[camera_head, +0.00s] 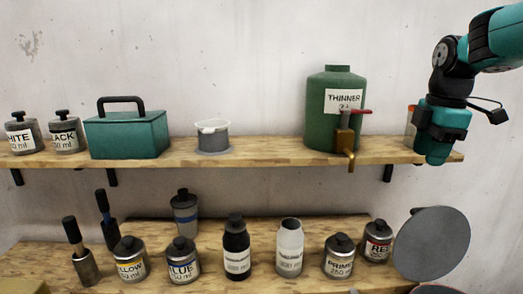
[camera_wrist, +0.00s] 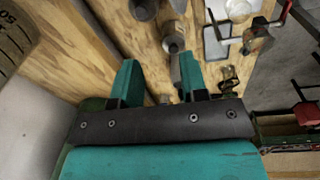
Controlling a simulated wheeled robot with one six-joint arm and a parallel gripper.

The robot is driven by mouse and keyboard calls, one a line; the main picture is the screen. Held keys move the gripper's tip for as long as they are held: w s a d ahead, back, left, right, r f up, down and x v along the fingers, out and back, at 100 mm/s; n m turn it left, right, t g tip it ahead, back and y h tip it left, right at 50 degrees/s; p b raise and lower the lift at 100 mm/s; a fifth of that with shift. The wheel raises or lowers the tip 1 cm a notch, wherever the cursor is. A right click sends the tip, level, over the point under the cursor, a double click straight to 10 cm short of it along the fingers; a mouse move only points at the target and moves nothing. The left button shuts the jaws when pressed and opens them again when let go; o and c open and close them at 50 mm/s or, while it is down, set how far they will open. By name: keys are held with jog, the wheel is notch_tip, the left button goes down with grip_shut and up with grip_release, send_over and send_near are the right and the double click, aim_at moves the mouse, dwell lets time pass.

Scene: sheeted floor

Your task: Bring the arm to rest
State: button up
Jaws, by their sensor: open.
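My arm (camera_head: 445,90) comes in from the upper right in the head view, its teal end hanging in front of the right end of the upper shelf (camera_head: 270,152). In the wrist view my gripper (camera_wrist: 157,72) has its two teal fingers apart, with nothing held between them. Beyond the fingers lie wooden shelf boards with several small containers, seen at a slant. In the head view the fingers cannot be told apart from the rest of the arm's end.
The upper shelf holds a green thinner tank (camera_head: 336,120) with a tap, a grey cup (camera_head: 213,138), a teal toolbox (camera_head: 127,135) and two labelled jars. An object behind my arm is partly hidden. Bottles, paint cans and brushes stand below; a grey disc (camera_head: 432,243) is at lower right.

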jog(key=s+a+f+m+y+b, duration=0.1)
jog(key=s+a+f+m, duration=0.2)
jog(key=s+a, duration=0.4)
jog(key=s+a+f+m+y+b, duration=0.1)
jog(key=s+a+f+m, duration=0.2)
jog(key=s+a+f, duration=0.2)
jog(key=s+a+f+m+g+y+b, duration=0.1)
jog(key=s+a+f+m, duration=0.2)
jog(key=s+a, duration=0.8)
jog(key=shift+s+f+y, duration=0.4)
jog(key=shift+s+f, duration=0.25)
jog(key=shift+f, duration=0.25)
